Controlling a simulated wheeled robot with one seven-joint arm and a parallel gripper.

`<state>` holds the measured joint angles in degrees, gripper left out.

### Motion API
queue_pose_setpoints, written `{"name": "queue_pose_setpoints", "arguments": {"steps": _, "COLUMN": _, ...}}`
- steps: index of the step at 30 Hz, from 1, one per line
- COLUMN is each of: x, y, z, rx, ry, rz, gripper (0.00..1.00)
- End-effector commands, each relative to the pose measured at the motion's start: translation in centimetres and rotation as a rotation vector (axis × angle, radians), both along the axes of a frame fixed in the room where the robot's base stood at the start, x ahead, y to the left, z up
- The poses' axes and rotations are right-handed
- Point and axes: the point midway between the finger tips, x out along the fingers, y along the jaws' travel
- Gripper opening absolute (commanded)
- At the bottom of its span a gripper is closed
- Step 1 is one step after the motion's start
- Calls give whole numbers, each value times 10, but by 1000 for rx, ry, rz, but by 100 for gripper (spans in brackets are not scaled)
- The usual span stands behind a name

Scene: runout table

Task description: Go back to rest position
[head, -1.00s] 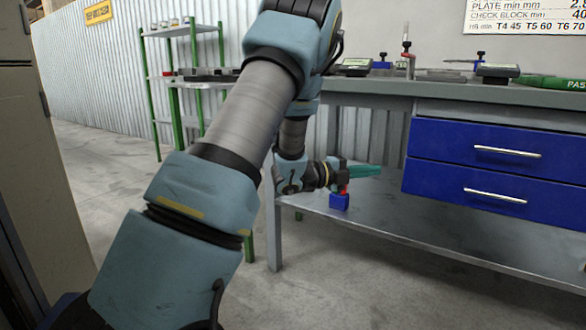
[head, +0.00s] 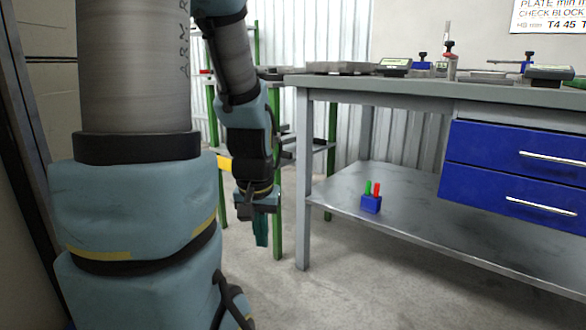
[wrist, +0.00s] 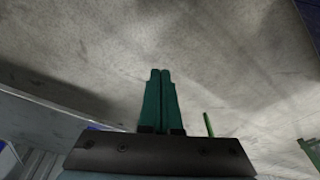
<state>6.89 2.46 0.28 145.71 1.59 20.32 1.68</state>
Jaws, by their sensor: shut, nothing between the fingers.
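My gripper (head: 261,240) hangs pointing down in the head view, left of the workbench and clear of it. Its two green fingers are together with nothing between them, as the wrist view also shows (wrist: 160,75). Below them in the wrist view is bare concrete floor. A small blue block (head: 371,204) with a green peg and a red peg standing in it rests on the bench's lower shelf (head: 420,222), apart from my gripper.
The workbench (head: 400,90) has blue drawers (head: 515,165) at right and instruments on top. Its front leg (head: 303,180) stands just right of my gripper. A green-framed rack (head: 277,225) is close behind it. The floor in front is open.

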Motion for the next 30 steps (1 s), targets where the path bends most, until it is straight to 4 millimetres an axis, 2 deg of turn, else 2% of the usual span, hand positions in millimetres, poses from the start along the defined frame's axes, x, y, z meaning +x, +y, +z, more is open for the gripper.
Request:
{"name": "queue_pose_setpoints", "arguments": {"steps": 1, "x": -21, "y": 2, "z": 1, "rx": -17, "ry": 57, "rz": 69, "gripper": 0}}
{"name": "queue_pose_setpoints", "arguments": {"steps": 2, "x": -26, "y": 2, "z": 9, "rx": -21, "ry": 74, "rz": 88, "gripper": 0}}
{"name": "queue_pose_setpoints", "arguments": {"steps": 3, "x": -23, "y": 2, "z": 22, "rx": -19, "ry": 67, "rz": 78, "gripper": 0}}
{"name": "queue_pose_setpoints", "arguments": {"steps": 11, "x": -22, "y": 2, "z": 79, "rx": -17, "ry": 65, "rz": 71, "gripper": 0}}
{"name": "queue_pose_setpoints", "arguments": {"steps": 30, "x": -21, "y": 2, "z": 273, "rx": -15, "ry": 64, "rz": 68, "gripper": 0}}
